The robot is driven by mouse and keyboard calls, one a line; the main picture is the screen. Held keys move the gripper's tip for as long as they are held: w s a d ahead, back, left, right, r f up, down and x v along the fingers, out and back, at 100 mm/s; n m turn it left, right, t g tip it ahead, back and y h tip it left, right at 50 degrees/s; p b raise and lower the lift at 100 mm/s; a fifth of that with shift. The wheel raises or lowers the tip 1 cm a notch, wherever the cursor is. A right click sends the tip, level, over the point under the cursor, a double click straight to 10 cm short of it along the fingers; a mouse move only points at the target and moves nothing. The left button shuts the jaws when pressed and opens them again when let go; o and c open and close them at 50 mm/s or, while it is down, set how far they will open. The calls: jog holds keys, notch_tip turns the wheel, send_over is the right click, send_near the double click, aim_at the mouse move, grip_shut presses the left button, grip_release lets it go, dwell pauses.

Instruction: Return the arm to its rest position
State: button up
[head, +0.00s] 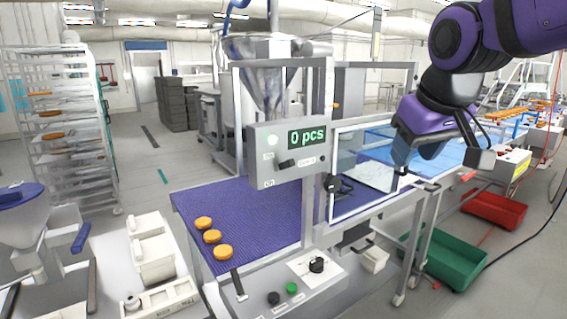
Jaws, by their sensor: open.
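My arm, purple and black, reaches in from the upper right of the head view. My gripper (440,163) hangs at its end with the jaws apart. No object shows between its fingers. It appears in front of the right part of the conveyor machine, near the clear guard (358,190). I cannot tell from this view how far it is from the guard or whether they touch.
Three orange-brown rounds (212,237) lie on the blue belt (265,215). A control box (290,153) reads "0 pcs". A green crate (452,262) and a red crate (494,210) sit on the floor at right. A tray rack (65,130) stands at left.

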jog(key=s+d+f+m, duration=0.1)
jog(key=s+d+f, duration=0.1)
jog(key=s+d, duration=0.2)
jog(key=s+d+f+m, duration=0.2)
jog(key=s+d, duration=0.3)
jog(key=s, duration=0.5)
jog(key=shift+s+d+f, duration=0.15)
jog(key=shift+s+f, duration=0.2)
jog(key=shift+f, duration=0.4)
